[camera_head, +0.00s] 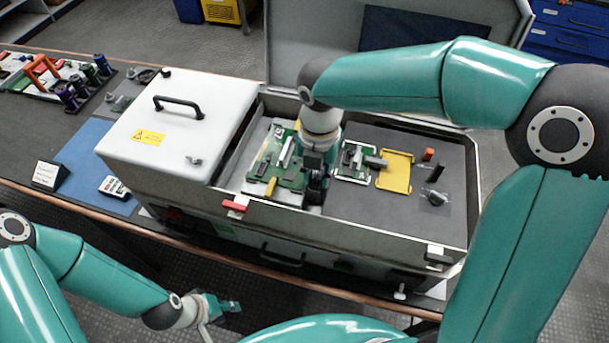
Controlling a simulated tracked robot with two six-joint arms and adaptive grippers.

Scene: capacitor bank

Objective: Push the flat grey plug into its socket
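The open cabinet (345,228) holds a green circuit board (292,180) at its left and a smaller board (353,165) to the right of it. A grey block (376,162) sits at the right of the smaller board; I cannot tell whether it is the flat grey plug. My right gripper (314,192) points down over the right part of the green board. Its fingers are dark and small, and what lies between them is hidden. The socket cannot be made out. My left gripper (220,308) is low in front of the bench, away from the boards; its fingers are unclear.
A white cover with a black handle (180,105) closes the cabinet's left part. A yellow frame (395,172), an orange block (428,155) and a black knob (435,190) are at the right inside. The raised lid (300,50) stands behind. A blue mat (88,160) lies left.

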